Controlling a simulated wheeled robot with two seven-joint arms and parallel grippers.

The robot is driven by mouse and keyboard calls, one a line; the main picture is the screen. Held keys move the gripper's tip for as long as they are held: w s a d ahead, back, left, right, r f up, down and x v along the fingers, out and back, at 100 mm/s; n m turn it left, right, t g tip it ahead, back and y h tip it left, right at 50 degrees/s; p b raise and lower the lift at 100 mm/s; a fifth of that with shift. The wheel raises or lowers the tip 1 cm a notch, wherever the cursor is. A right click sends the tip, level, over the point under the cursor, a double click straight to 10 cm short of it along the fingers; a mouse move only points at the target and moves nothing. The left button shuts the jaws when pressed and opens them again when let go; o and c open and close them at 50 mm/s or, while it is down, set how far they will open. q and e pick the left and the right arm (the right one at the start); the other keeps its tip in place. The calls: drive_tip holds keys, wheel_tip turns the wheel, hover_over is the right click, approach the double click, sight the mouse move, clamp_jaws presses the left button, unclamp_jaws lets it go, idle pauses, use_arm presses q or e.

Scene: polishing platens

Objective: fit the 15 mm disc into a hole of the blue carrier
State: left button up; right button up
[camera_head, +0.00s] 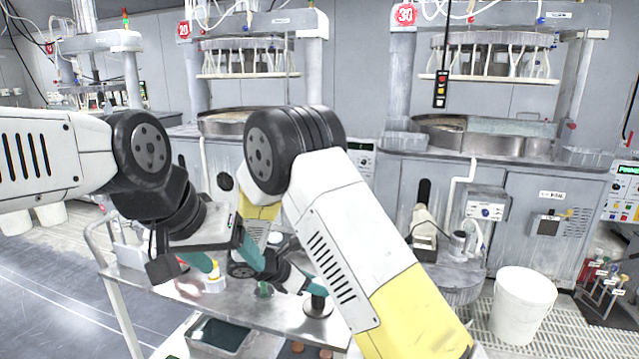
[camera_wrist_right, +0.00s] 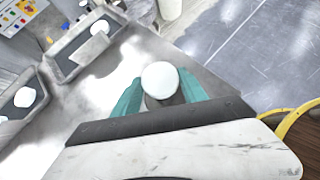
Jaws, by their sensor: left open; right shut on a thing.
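My left gripper (camera_head: 236,268) is open above the steel cart, its teal fingers apart with no thing visible between them. My right gripper (camera_head: 300,292) is low over the cart top, partly hidden behind my right arm. In the right wrist view, the teal fingers of my right gripper (camera_wrist_right: 160,100) are shut on a pale round-topped piece (camera_wrist_right: 161,78) with a grey body. I cannot tell whether this piece is the 15 mm disc. I cannot make out the blue carrier or its holes in either view.
Polishing machines (camera_head: 480,140) line the back. A white bucket (camera_head: 523,305) stands on the floor at right.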

drive_tip(key=shift+r, duration=3.45)
